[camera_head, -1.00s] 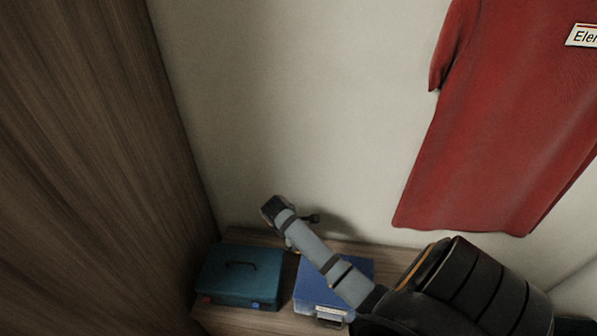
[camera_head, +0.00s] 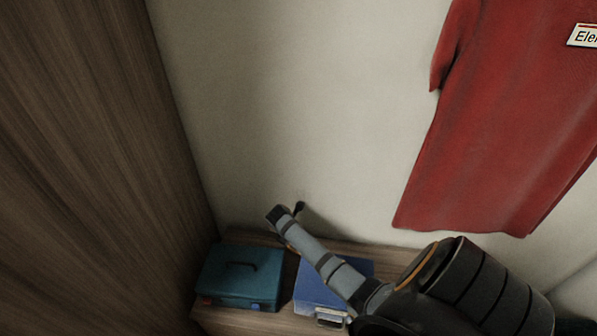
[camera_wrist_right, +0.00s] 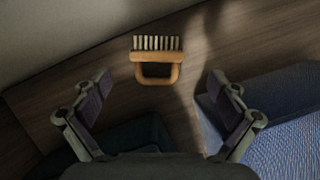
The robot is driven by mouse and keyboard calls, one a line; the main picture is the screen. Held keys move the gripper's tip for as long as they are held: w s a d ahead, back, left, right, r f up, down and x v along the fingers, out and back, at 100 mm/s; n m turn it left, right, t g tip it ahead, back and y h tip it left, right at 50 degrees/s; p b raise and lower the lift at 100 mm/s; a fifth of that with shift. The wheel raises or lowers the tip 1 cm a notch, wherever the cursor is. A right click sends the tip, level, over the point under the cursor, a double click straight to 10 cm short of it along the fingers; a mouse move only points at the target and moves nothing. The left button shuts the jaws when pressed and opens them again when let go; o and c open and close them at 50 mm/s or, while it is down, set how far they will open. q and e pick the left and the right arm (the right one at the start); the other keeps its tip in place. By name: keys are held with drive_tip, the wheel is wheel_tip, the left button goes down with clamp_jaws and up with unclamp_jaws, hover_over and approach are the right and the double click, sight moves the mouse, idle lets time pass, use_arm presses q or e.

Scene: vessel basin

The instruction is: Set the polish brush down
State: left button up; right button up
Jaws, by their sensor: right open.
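The polish brush (camera_wrist_right: 157,57) shows in the right wrist view, with pale bristles towards the wall and a tan wooden loop handle towards my gripper. It appears to rest on the wooden shelf top (camera_wrist_right: 60,105). My right gripper (camera_wrist_right: 160,88) is open, its two fingers spread on either side of the handle with visible gaps, not touching it. In the head view my right arm reaches over the shelf, with the gripper (camera_head: 287,213) near the back wall. The brush cannot be made out there. My left gripper is not in view.
A teal box with a handle (camera_head: 238,278) stands on the shelf at left. A blue case (camera_head: 318,292) lies beside it under my right arm. A wooden panel (camera_head: 90,170) rises at left. A red shirt (camera_head: 490,130) hangs on the wall at right.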

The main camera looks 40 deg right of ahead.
drive_tip(key=b+x, duration=0.2)
drive_tip(key=x, duration=0.2)
drive_tip(key=shift+w+f, duration=0.2)
drive_tip(key=shift+f, duration=0.15)
drive_tip(key=shift+w+d+f, duration=0.1)
drive_tip(key=shift+d+f, duration=0.1)
drive_tip(key=shift+f, duration=0.2)
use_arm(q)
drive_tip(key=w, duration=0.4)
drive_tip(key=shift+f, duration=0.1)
use_arm(e)
drive_tip(key=shift+r, duration=0.1)
drive_tip(key=shift+c, duration=0.3)
drive_tip(key=c, duration=1.2)
